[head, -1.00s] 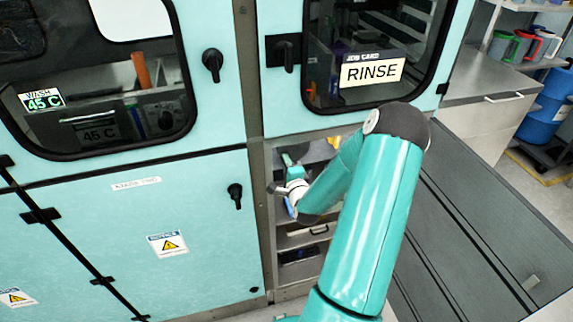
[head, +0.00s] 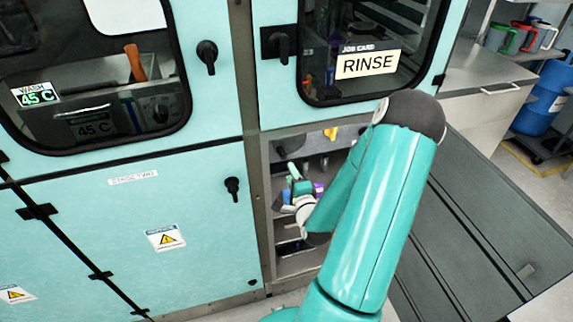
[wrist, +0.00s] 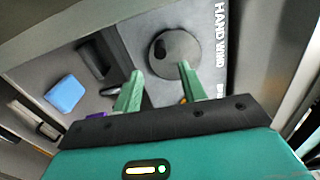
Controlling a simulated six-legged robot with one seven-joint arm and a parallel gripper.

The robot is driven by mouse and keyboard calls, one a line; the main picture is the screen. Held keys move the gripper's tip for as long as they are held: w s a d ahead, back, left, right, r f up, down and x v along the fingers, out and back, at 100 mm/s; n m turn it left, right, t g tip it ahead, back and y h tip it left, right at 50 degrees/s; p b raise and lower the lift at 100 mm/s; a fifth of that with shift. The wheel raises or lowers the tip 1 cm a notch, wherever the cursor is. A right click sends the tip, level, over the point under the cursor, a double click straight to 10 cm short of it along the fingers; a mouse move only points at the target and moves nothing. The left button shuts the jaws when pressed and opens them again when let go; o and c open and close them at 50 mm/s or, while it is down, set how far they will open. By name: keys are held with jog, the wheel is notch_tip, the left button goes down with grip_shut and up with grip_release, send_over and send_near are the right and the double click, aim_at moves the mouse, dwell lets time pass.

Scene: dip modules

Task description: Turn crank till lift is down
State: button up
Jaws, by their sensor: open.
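In the wrist view a round dark crank disc (wrist: 182,52) with a black knob (wrist: 160,50) is mounted on a grey panel beside the words "HAND WIND". My gripper (wrist: 159,70) is open and empty, with one green finger left of the disc and the other overlapping its lower edge. I cannot tell whether that finger touches it. I cannot pick out the lift in either view.
A blue block (wrist: 64,95) and a dark handle (wrist: 92,60) lie left of the disc in the wrist view. The bay is narrow, with a teal cabinet door (head: 130,220) on its left. A yellow thing (head: 331,133) shows at the bay's top.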

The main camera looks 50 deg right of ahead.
jog(key=v, duration=0.4)
jog(key=shift+s, duration=0.15)
dwell(0.4)
